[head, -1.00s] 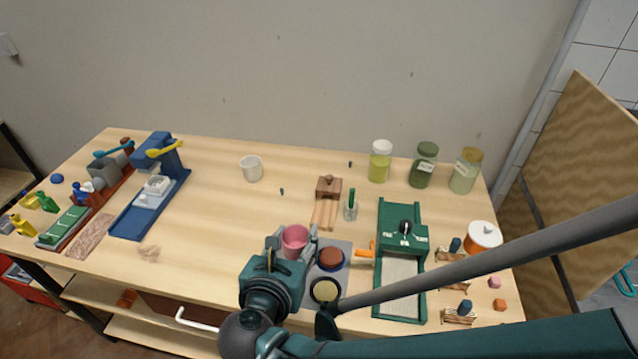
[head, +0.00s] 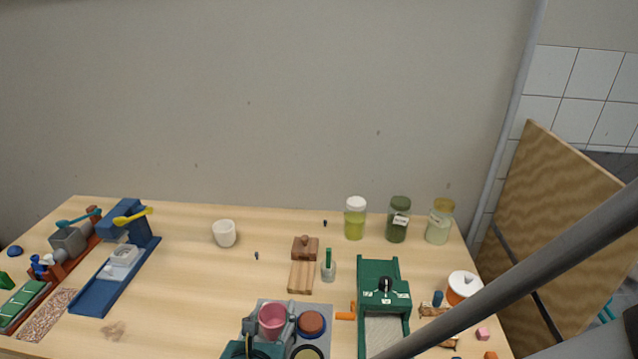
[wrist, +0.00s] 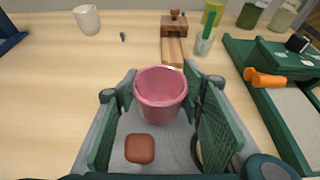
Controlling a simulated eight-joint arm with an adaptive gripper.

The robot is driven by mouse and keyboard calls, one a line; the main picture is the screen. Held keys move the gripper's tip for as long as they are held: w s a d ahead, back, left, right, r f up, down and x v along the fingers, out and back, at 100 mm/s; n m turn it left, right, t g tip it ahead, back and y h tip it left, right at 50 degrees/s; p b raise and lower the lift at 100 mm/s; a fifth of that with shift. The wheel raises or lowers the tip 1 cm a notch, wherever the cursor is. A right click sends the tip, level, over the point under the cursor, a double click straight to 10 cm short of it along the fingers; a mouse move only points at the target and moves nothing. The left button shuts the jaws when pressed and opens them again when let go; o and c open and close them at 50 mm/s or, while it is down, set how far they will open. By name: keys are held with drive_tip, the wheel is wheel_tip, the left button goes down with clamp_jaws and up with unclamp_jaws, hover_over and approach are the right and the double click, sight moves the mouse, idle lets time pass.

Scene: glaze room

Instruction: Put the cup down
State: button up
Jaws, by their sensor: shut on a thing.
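A pink cup (head: 271,318) is upright between the fingers of my gripper (head: 272,326), at the front middle of the table. In the wrist view the far ends of my gripper's fingers (wrist: 160,98) close on both sides of the cup (wrist: 161,86). The cup looks empty. It is over the grey mat (head: 262,304), left of a red-brown disc (head: 311,323). I cannot tell whether the cup's base touches the mat; it is hidden in the head view.
A cream disc (head: 308,352) is on the mat's near part. A green roller machine (head: 379,268) with an orange handle stands right of the mat. A wooden block (head: 305,249) and a small holder (head: 328,270) stand behind. A white cup (head: 224,234) stands back left, with bare table around it.

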drive_tip(key=shift+f, duration=0.6)
drive_tip(key=shift+f, duration=0.1)
drive_tip(key=o, duration=1)
drive_tip(key=shift+s, duration=0.1)
drive_tip(key=shift+v, duration=0.95)
drive_tip(key=shift+p+v, duration=1.25)
drive_tip(key=shift+v, duration=3.75)
